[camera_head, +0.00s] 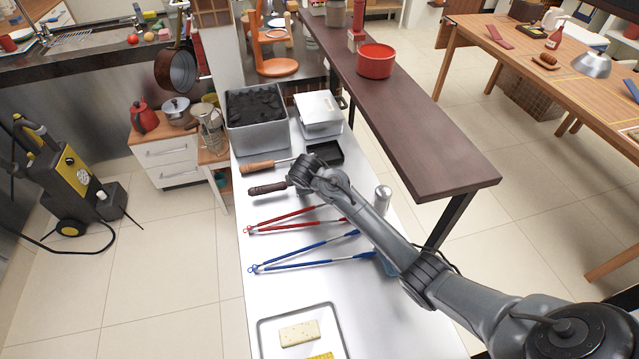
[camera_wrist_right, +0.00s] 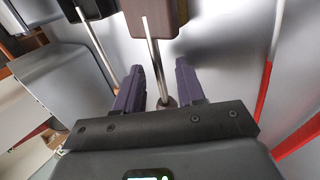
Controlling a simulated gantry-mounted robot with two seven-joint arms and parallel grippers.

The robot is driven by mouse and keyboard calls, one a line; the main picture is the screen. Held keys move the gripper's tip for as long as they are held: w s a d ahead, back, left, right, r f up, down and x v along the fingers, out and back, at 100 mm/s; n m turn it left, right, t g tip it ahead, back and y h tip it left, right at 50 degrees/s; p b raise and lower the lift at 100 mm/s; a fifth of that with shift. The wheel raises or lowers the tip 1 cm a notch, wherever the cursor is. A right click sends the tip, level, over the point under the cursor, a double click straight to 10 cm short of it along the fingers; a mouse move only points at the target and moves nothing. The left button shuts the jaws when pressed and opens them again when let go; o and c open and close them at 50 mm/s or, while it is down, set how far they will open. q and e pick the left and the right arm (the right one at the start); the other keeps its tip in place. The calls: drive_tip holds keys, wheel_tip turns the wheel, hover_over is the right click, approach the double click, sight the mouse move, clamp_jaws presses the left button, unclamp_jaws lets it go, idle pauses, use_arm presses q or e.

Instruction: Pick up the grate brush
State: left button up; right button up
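The grate brush has a dark brown handle (camera_head: 266,188) that points left in the head view; its other end is hidden under my right arm. In the right wrist view its brown block head (camera_wrist_right: 155,18) is at the top, with a thin metal shaft running down to the handle end between my fingers. My right gripper (camera_head: 303,172) is above the brush, seen from behind in the head view. In the right wrist view its two fingers (camera_wrist_right: 160,88) are apart, one on each side of the handle end. I see no contact. My left gripper is not in view.
A wooden-handled tool (camera_head: 258,167) lies just behind the brush, close to it. Red tongs (camera_head: 290,219) and blue tongs (camera_head: 305,252) lie in front. A charcoal bin (camera_head: 262,138) and a pale lidded box (camera_head: 320,128) stand at the back. A tray (camera_head: 262,335) is at the front.

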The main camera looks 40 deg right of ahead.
drive_tip(key=shift+c, duration=0.3)
clamp_jaws()
drive_tip(key=shift+r, duration=0.3)
wheel_tip(320, 180, up, 10)
drive_tip(key=p, duration=0.3)
drive_tip(key=shift+f, duration=0.25)
drive_tip(key=c, duration=0.6)
unclamp_jaws()
clamp_jaws()
